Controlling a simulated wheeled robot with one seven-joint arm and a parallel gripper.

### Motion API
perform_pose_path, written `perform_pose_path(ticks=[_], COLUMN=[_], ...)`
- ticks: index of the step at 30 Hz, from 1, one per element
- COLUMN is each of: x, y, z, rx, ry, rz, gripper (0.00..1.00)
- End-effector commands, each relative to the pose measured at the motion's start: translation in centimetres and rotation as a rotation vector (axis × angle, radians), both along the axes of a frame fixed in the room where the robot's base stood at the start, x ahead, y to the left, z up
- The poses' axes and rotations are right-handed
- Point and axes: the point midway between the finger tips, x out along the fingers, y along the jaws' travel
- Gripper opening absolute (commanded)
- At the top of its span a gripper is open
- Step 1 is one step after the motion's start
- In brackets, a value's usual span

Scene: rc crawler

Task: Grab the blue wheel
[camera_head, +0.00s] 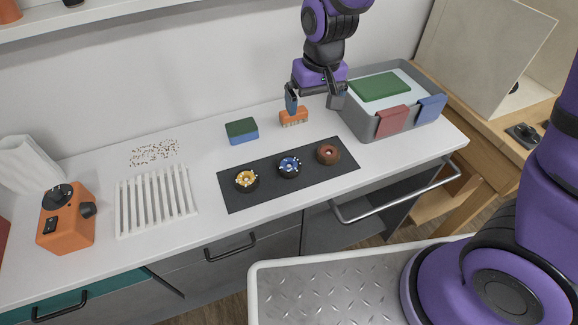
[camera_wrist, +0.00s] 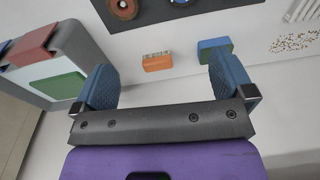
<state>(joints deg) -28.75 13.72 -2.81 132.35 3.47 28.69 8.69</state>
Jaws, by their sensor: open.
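The blue wheel (camera_head: 289,167) is a dark tyre with a blue hub. It lies flat in the middle of the dark mat (camera_head: 240,196), between a wheel with a yellow hub (camera_head: 246,180) and a brown-red wheel (camera_head: 328,154). My gripper (camera_head: 313,104) is open and empty above the counter, behind the mat and near the grey bin. In the wrist view my two blue fingertips (camera_wrist: 168,88) stand wide apart. The blue wheel (camera_wrist: 181,2) is cut off there by the top edge.
An orange brush (camera_head: 294,117) sits below my gripper, and a green-blue sponge (camera_head: 242,131) stands left of it. A grey bin (camera_head: 424,122) with cloths is at the right. A white rack (camera_head: 156,202) and an orange device (camera_head: 66,219) are at the left. A handle rail (camera_head: 395,194) runs along the front.

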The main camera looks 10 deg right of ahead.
Motion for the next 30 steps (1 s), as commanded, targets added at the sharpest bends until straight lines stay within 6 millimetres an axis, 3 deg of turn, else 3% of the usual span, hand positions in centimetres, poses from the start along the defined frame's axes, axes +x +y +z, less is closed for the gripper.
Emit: perform_pose_path(ticks=[3, 9, 24, 30], x=[0.0, -0.3, -0.5, -0.5], y=[2.4, 4.7, 5.4, 5.4], z=[-4.0, -8.5, -14.4, -15.6], rx=[-0.024, -0.05, -0.06, -0.059], ry=[0.036, 0.067, 0.076, 0.074], rz=[0.028, 0.055, 0.064, 0.064], gripper=[1.0, 1.0, 1.0, 1.0])
